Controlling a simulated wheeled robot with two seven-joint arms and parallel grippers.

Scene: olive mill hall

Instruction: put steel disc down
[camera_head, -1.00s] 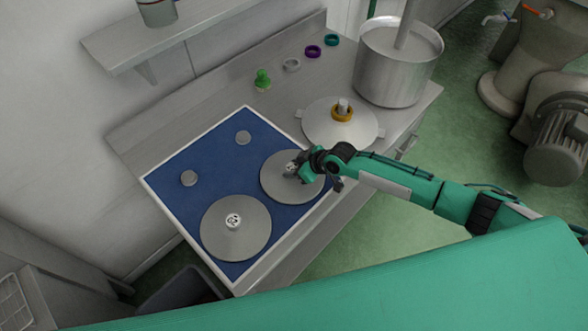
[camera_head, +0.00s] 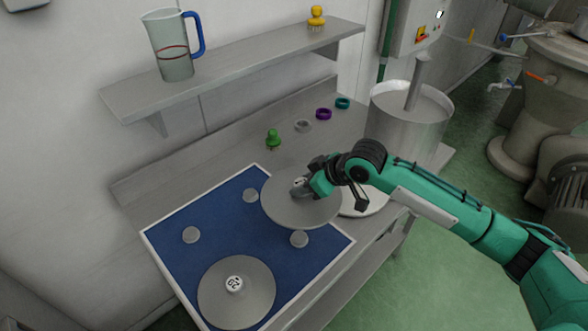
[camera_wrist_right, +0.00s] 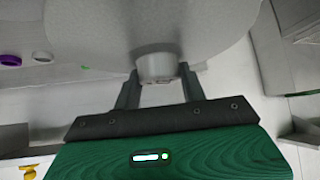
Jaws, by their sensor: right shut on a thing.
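My right gripper (camera_head: 310,190) is shut on the knob of a grey steel disc (camera_head: 298,212). The disc hangs above the blue mat (camera_head: 215,217), near its upper right edge, and looks raised off it. In the right wrist view the disc (camera_wrist_right: 190,25) fills the upper part, and its knob (camera_wrist_right: 156,68) sits between the fingertips of the right gripper (camera_wrist_right: 157,82). A second steel disc (camera_head: 225,308) with a numbered knob lies on the mat at the front. My left gripper is not in view.
A pale round lid (camera_head: 368,203), partly hidden by my arm, and a steel pot (camera_head: 405,125) are to the right. A green knobbed piece (camera_head: 273,139) and several rings line the back. A shelf (camera_head: 235,70) holds a jug (camera_head: 172,50).

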